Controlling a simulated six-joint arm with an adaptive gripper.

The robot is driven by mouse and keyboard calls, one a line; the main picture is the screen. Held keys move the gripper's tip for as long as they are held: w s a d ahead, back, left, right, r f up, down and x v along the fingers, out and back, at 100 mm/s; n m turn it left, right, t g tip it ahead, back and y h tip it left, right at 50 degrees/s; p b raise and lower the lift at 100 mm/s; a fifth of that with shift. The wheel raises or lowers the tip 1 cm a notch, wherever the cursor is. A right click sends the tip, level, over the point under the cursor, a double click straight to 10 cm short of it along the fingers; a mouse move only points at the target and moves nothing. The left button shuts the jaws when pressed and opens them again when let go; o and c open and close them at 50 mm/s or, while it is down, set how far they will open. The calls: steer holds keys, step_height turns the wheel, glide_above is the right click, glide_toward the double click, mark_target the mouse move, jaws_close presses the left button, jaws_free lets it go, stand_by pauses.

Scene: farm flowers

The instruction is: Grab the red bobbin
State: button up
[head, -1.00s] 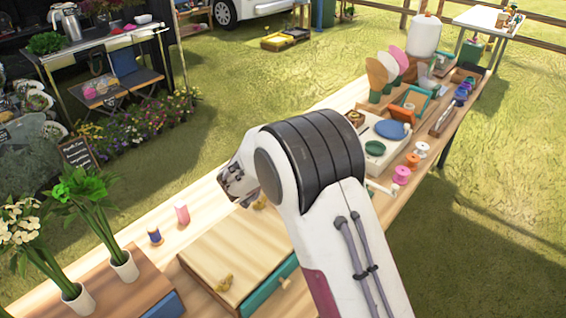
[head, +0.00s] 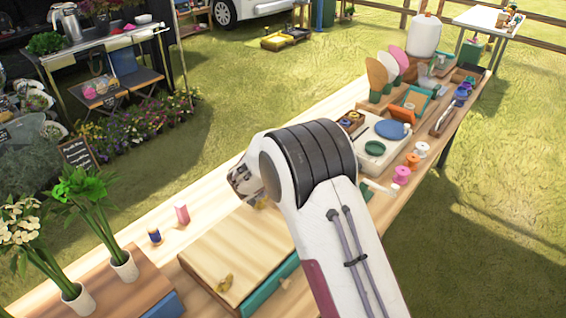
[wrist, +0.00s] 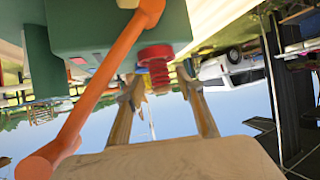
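In the wrist view, which looks upside down, a red bobbin (wrist: 156,57) shows at the top middle, against a dark green block (wrist: 95,28). Part of it lies against the block, and a small yellow thing shows beside it. My gripper (wrist: 158,78) has its two fingers spread apart, with the bobbin by the gap between the tips. I see no contact. In the head view my gripper's tip is hidden behind my own arm.
An orange bar (wrist: 98,85) crosses the wrist view close to the left finger. In the head view, a white spool (head: 421,149), pink spool (head: 401,174), pink bobbin (head: 182,214) and blue bobbin (head: 154,235) stand on the table. A wooden box (head: 235,255) sits in front.

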steer(key=shift+w+d+f, duration=0.25)
steer(key=shift+w+f, duration=0.1)
steer(key=shift+w, duration=0.25)
steer(key=shift+c, duration=0.3)
steer(key=c, duration=1)
